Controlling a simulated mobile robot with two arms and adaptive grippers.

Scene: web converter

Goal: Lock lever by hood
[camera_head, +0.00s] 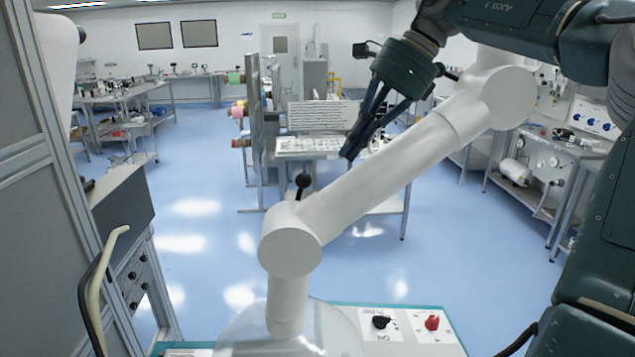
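A white jointed extraction arm (400,160) crosses the middle of the view, from upper right down to a clear hood (285,340) at the bottom. A short lever with a black ball knob (304,181) stands up from the arm's lower joint (290,240), above the hood. My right gripper (350,152) reaches in from the upper right, above and to the right of the knob in the picture. Its dark fingers are apart from the knob and point down-left. They are seen nearly edge-on, so their opening is unclear. No object shows in them. My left gripper is not in view.
Below the arm is a panel with a black knob (381,322) and a red knob (432,323). A grey machine frame (45,150) stands close at left. A table with a light board (310,146) stands farther back. The blue floor between is clear.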

